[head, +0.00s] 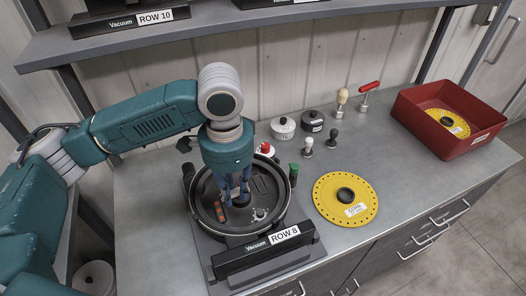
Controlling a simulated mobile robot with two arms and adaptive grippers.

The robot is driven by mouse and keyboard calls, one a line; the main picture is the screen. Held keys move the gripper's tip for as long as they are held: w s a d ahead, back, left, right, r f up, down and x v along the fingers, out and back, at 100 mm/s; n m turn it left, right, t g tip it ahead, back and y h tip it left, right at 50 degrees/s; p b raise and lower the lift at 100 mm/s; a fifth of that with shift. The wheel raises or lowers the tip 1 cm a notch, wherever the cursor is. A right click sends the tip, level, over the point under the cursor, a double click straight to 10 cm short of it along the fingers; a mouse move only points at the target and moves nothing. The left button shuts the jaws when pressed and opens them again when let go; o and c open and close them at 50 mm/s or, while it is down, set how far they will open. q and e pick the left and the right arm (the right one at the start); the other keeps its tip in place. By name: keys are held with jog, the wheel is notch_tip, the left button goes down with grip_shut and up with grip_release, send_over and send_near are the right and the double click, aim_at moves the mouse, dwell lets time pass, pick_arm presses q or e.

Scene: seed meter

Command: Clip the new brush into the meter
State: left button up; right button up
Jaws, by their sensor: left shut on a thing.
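The meter (208,222) is an open, round black housing on the bench, with the ROW 8 vacuum block (262,252) at its front. My left gripper (240,197) points down inside the housing, near its middle. It is shut on a small dark piece, mostly hidden between the fingers; I cannot tell whether this is the new brush. An orange-red part (220,211) lies in the housing to the left of the fingertips. A small pale toothed part (260,214) is to their right. My right gripper is not in view.
A yellow seed disc (328,203) lies right of the meter. A red bin (415,118) holding another yellow disc (440,121) stands at the right. Black and white knobs, two lidded pots (283,128) and hand tools (369,90) stand behind. A shelf (250,24) overhangs the back.

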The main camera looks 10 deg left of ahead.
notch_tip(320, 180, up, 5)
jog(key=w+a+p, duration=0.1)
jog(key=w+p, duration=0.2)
jog(key=p, duration=0.2)
pick_arm(q)
jog(key=w+d+f+m, duration=0.1)
jog(key=w+m, duration=0.3)
jog(key=m, duration=0.2)
jog(key=w+d+m+b, duration=0.1)
jog(key=w+m, duration=0.3)
jog(key=m, duration=0.2)
jog(key=w+f+m+b, duration=0.1)
jog(key=w+m, duration=0.2)
jog(key=m, duration=0.3)
jog(key=shift+w+d+f+m, duration=0.3)
jog(key=shift+w+d+m, duration=0.1)
notch_tip(320, 180, down, 3)
jog(key=b, duration=0.3)
jog(key=shift+r, duration=0.15)
jog(key=shift+f, duration=0.9)
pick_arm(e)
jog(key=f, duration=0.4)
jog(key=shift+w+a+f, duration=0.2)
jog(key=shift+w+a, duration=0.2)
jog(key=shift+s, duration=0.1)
pick_arm(q)
jog(key=shift+w+p, duration=0.1)
jog(key=shift+p, duration=0.2)
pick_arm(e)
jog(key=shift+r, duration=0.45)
